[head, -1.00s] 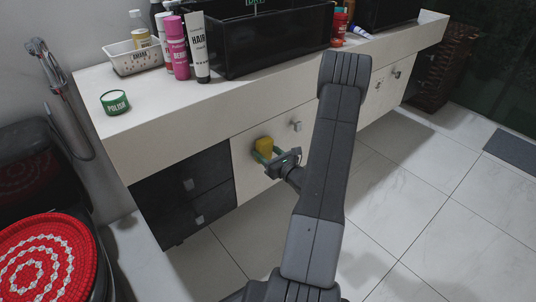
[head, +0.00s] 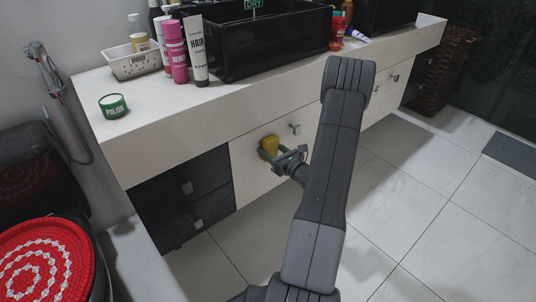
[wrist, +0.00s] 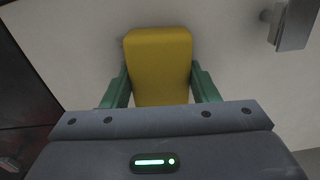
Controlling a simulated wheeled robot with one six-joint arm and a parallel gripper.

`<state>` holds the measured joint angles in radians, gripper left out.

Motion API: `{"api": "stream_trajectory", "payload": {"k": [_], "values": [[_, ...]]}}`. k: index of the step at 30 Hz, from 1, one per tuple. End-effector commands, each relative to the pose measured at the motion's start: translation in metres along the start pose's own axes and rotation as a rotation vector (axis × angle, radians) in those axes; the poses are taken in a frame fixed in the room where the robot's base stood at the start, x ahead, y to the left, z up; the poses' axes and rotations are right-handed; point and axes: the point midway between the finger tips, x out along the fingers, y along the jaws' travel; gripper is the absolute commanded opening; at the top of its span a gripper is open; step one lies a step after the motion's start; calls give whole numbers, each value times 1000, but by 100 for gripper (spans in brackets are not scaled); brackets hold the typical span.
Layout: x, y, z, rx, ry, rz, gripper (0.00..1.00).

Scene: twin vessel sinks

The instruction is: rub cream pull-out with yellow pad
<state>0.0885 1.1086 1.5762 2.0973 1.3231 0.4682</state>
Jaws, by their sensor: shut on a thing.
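The yellow pad (head: 269,147) is held between the green fingers of my gripper (head: 267,155). In the wrist view the yellow pad (wrist: 159,66) stands between the two fingers of my gripper (wrist: 160,82), its far end close to the cream pull-out (wrist: 75,40). In the head view the cream pull-out (head: 246,178) is the pale front below the counter, right of the dark drawers. The pad is at this front; whether it touches cannot be told. The part of the front behind the pad and gripper is hidden.
A metal knob (head: 295,128) sticks out right of the pad. Dark drawers (head: 185,195) with handles lie to the left. The counter (head: 150,125) overhangs above, bearing a green POLISH tin (head: 113,106), bottles and a black sink (head: 265,40).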

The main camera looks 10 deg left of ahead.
Motion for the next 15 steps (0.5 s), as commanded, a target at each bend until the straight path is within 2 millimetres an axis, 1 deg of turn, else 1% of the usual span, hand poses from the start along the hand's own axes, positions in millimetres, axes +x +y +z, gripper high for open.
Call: {"api": "stream_trajectory", "payload": {"k": [3,7,15], "values": [[1,-3,-1,0,0,0,21],[3,0,-1,1,1,1,21],[2,24,-3,1,0,2,21]]}}
